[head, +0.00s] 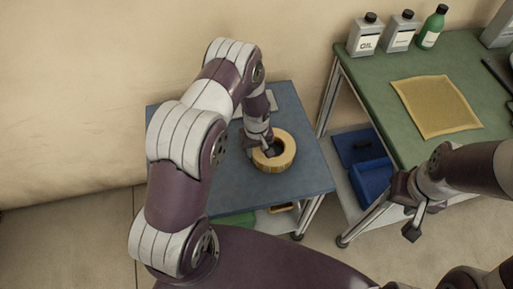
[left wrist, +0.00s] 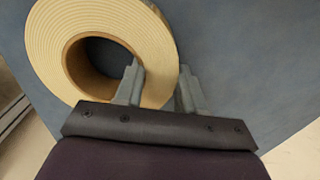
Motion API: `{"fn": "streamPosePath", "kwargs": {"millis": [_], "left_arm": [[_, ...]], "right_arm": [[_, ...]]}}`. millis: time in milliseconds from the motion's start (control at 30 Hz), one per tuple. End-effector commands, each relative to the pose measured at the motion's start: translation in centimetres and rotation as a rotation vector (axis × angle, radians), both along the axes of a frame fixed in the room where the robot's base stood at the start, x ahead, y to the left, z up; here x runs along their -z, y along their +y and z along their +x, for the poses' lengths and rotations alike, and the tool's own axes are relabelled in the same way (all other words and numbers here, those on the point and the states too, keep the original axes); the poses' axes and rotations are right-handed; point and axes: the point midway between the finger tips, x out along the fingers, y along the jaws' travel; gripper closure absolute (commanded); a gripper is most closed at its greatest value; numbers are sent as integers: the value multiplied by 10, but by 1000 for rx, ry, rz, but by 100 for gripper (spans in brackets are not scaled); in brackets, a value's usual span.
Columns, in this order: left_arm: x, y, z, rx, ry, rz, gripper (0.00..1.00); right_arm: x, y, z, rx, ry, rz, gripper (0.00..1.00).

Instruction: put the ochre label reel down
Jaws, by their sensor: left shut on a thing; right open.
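The ochre label reel (head: 284,161) is a thick pale-yellow ring at the right part of the blue tabletop (head: 225,192). It lies flat, and I cannot tell whether it touches the top or hangs just over it. My left gripper (head: 267,151) is shut on the reel's wall. In the left wrist view the reel (left wrist: 70,22) has a brown core, with one finger of the left gripper (left wrist: 160,75) in its hole and the other outside. My right gripper (head: 413,218) is open and empty, in front of the green table.
The green table (head: 365,78) at right holds a yellow mat (head: 437,105), an oil bottle (head: 366,35), another white bottle (head: 402,31) and a green bottle (head: 432,27). Blue bins (head: 371,182) stand on its lower shelf. The blue top's front is clear; a pale object (head: 270,101) lies behind my left wrist.

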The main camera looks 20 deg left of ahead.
Motion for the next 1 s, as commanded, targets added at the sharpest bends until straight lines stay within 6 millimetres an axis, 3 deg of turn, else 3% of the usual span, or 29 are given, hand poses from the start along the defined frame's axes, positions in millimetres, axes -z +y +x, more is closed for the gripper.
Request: {"fn": "streamPosePath", "kwargs": {"millis": [300, 333, 400, 767, 1000], "left_arm": [[3, 0, 1, 0, -2, 0, 100], [3, 0, 0, 0, 0, 0, 55], [2, 0, 0, 0, 0, 0, 36], [-4, 0, 1, 0, -1, 0, 36], [-56, 0, 1, 1, -5, 0, 36]], "right_arm": [[3, 0, 0, 0, 0, 0, 53], [3, 0, 0, 0, 0, 0, 53], [2, 0, 0, 0, 0, 0, 53], [0, 0, 0, 0, 0, 0, 53], [2, 0, 0, 0, 0, 0, 53]]}}
